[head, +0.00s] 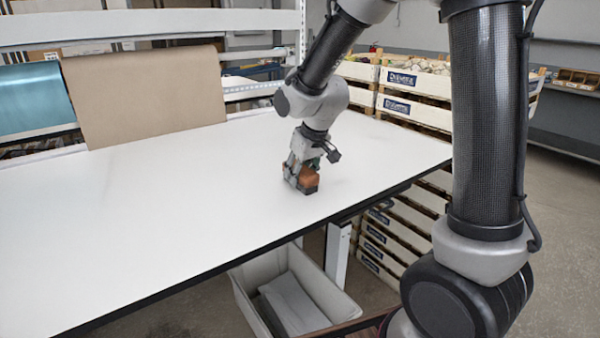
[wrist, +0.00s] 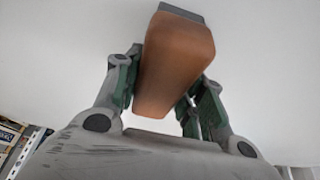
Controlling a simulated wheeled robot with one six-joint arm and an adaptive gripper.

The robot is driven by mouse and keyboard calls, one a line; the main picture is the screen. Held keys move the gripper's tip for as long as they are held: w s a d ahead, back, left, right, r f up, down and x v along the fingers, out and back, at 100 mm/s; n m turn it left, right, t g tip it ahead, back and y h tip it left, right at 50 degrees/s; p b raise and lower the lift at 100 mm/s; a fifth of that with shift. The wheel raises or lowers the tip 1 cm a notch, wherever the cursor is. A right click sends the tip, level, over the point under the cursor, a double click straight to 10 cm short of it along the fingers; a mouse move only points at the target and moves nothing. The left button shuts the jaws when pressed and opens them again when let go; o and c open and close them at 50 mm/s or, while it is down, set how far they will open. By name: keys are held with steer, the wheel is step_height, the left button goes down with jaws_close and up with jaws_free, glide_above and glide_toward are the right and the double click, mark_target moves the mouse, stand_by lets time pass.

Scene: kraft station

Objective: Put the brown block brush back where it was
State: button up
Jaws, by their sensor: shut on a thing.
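The brown block brush (head: 309,178) is at the right part of the white table (head: 150,220), with its dark bristle side down. My gripper (head: 301,176) is shut on it from above. In the wrist view the brush (wrist: 177,60) sits between the two green-padded fingers (wrist: 165,85), with a grey strip at its far end. The brush is at or just above the table top; I cannot tell whether the bristles touch it.
A brown paper roll (head: 145,95) and a blue roll (head: 35,98) hang at the table's back left. Stacked white crates (head: 415,80) stand behind the right end. A grey bin (head: 290,290) is below the front edge. The table top is otherwise clear.

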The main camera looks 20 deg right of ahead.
steer(key=o, duration=1)
steer(key=shift+f, duration=0.1)
steer(key=shift+r, duration=0.3)
steer(key=v, duration=1.1)
steer(key=shift+s+r, duration=0.25)
steer(key=shift+r, duration=0.05)
steer(key=s+d+m, duration=0.1)
steer(key=s+d, duration=0.3)
steer(key=s, duration=0.3)
steer(key=s+d+r+m+h, duration=0.1)
steer(key=s+d, duration=0.4)
steer(key=s, duration=0.2)
steer(key=s+d+m, duration=0.1)
steer(key=s+d, duration=0.3)
steer(key=s, duration=0.4)
steer(key=shift+s+d+r+m, duration=0.1)
steer(key=shift+d+r+m, duration=0.2)
